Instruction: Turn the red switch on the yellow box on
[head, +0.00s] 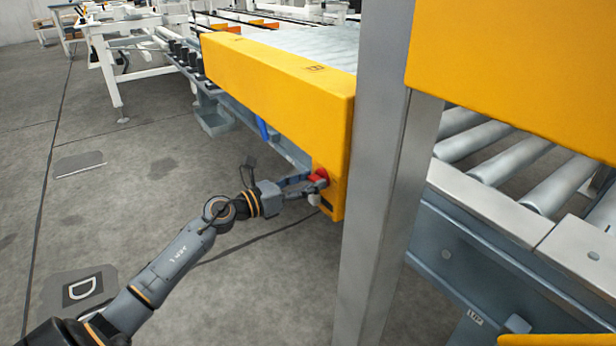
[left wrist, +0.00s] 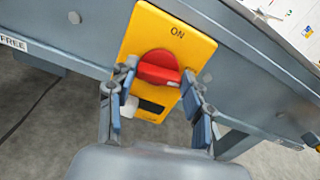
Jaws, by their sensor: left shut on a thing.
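The red switch (head: 320,175) is a round knob on a yellow box (head: 333,205) under the end of the long yellow guard. In the left wrist view the red switch (left wrist: 158,68) sits in the middle of the yellow box (left wrist: 190,40), below the printed word "ON". My left gripper (head: 304,183) reaches in from the left. A dark slot shows below the knob. My right gripper is not in view.
A grey metal post (head: 375,180) stands close to the right of the yellow box. Roller conveyors (head: 500,160) lie behind it at the right. A long yellow guard (head: 275,85) runs above my left gripper. The grey floor at the left is mostly clear.

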